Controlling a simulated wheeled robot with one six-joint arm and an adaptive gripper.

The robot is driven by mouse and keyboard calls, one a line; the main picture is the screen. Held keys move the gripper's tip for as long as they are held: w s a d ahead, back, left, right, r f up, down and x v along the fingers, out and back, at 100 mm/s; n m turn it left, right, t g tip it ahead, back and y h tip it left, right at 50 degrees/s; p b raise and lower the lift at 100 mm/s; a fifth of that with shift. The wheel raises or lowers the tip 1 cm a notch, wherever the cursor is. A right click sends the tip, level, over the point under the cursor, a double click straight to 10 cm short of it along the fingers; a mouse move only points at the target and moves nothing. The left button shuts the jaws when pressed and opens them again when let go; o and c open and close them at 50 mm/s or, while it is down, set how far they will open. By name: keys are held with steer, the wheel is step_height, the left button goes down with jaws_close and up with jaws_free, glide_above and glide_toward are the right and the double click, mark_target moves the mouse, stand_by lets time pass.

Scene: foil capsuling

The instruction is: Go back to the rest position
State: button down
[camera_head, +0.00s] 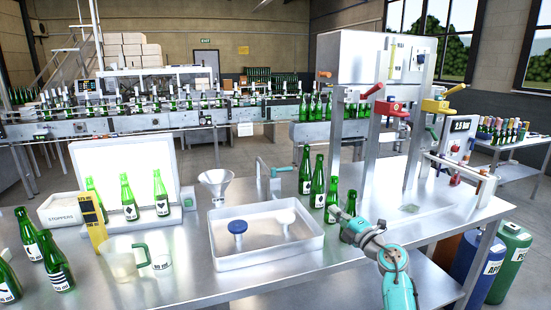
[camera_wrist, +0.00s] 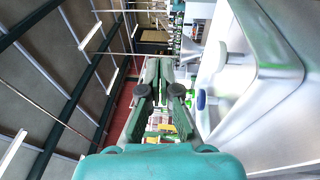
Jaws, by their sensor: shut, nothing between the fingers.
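My gripper (camera_head: 334,211) is at the right side of the white tray, above the steel table (camera_head: 380,275). In the wrist view its dark fingers (camera_wrist: 160,66) are together with nothing between them. In the head view the fingertips overlap the base of the nearest green bottle (camera_head: 332,197); I cannot tell whether they touch it. My teal arm reaches in from the lower right.
The white tray (camera_head: 265,256) holds a blue-topped piece (camera_head: 238,228) and a white one (camera_head: 286,216). Two more green bottles (camera_head: 305,172) (camera_head: 317,184) stand behind. A clear jug (camera_head: 124,262) and a light panel are left; a capsuling machine (camera_head: 375,60) stands behind right.

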steer(key=s+a+f+m+t+h, duration=0.1)
steer(key=s+f+m, duration=0.3)
steer(key=s+f, duration=0.5)
steer(key=s+a+f+m+t+h, duration=0.1)
steer(key=s+a+f+m, duration=0.15)
steer(key=s+f, duration=0.75)
steer(key=s+a+f+m+t+h, duration=0.1)
steer(key=s+f+m, duration=0.3)
steer(key=s, duration=1.1)
steer(key=s+d+r+m+g+h, duration=0.1)
steer(key=s+m, duration=0.3)
steer(key=s, duration=0.9)
steer(key=s+d+r+m+g+h, duration=0.1)
steer(key=s+m, duration=0.4)
steer(key=s, duration=0.8)
steer(key=s+d+r+m+g+h, duration=0.2)
steer(key=s+r+m+g+h, duration=0.1)
steer(key=s, duration=1)
steer(key=shift+m+h, duration=0.7)
steer(key=shift+m, duration=0.15)
